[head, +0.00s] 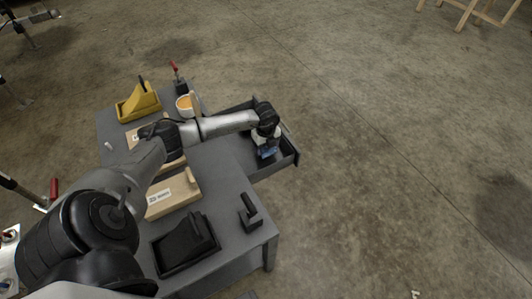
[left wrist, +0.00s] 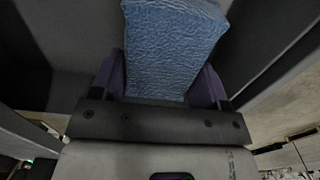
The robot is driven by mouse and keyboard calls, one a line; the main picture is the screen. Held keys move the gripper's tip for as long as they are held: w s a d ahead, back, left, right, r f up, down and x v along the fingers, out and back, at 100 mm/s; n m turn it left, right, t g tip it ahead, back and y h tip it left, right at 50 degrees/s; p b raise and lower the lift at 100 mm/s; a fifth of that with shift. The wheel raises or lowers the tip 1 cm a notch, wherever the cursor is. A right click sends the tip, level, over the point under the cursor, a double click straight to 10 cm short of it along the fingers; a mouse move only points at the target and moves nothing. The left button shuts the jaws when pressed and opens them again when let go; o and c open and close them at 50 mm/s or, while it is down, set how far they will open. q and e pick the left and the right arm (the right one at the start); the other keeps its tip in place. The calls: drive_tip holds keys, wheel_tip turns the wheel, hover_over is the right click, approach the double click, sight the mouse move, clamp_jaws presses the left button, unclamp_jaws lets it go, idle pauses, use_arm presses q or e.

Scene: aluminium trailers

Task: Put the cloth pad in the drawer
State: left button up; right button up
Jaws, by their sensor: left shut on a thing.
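The blue cloth pad (head: 268,152) is held by my left gripper (head: 267,145) over the open drawer (head: 289,160) on the far right side of the grey table. In the left wrist view the textured blue pad (left wrist: 172,45) sits between the purple fingers of my left gripper (left wrist: 162,82), with grey drawer walls around it. The pad is within the drawer's outline; whether it touches the drawer floor, I cannot tell. My right gripper is not in view.
On the grey table (head: 222,178) stand a yellow holder (head: 138,103), an orange-filled cup (head: 185,104), wooden blocks (head: 173,195), a black tray-like holder (head: 186,243) and a small black stand (head: 250,212). Bare concrete floor lies to the right.

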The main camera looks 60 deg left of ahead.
use_arm(q)
wheel_tip(320, 180, down, 4)
drive_tip(key=shift+r+b, duration=0.15)
drive_tip(key=shift+b, duration=0.85)
drive_tip(key=shift+d, duration=0.1)
drive_tip(key=o, duration=0.9)
wheel_tip(320, 180, up, 11)
drive_tip(key=p, duration=0.5)
drive_tip(key=shift+f, duration=0.2)
drive_tip(key=shift+r+p, duration=0.3)
drive_tip(key=shift+r, duration=0.45)
